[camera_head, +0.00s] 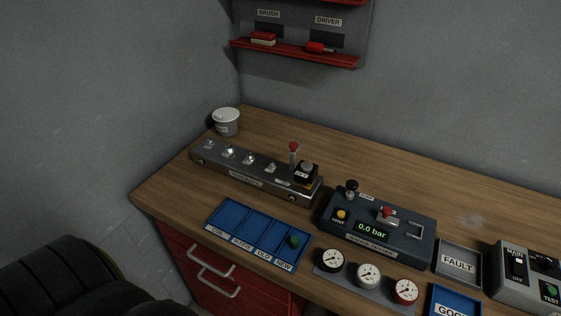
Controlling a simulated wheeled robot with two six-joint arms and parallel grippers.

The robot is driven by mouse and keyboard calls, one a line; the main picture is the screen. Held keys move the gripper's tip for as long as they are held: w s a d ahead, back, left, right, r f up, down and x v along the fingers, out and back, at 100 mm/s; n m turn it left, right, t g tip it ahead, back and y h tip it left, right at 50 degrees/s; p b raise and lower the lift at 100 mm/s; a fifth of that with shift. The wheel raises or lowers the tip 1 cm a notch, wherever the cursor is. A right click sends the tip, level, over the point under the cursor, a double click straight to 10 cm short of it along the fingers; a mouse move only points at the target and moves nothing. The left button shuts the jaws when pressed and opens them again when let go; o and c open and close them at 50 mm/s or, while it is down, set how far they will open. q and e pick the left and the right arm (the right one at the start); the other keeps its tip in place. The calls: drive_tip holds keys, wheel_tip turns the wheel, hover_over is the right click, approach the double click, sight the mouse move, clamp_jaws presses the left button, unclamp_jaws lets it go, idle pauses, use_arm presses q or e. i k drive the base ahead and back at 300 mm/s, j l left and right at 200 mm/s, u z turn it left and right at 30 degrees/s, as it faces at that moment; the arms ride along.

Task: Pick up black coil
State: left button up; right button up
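A small black block (306,174) with a grey top and a thin yellow edge below sits at the right end of the metal manifold (228,172); it looks like the black coil. A red-topped upright stem (293,152) stands right beside it, on its left. Several small silver stems stand along the rest of the manifold. Neither gripper shows in the head view, so their state cannot be seen.
A blue compartment tray (222,214) lies in front, with a small green part (295,241) in its NEW slot. A dark pressure console (341,216) stands right of the manifold. Round gauges (368,275) sit before it. A white cup (226,122) stands behind.

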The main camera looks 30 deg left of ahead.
sight(303, 178)
drive_tip(key=u, duration=0.85)
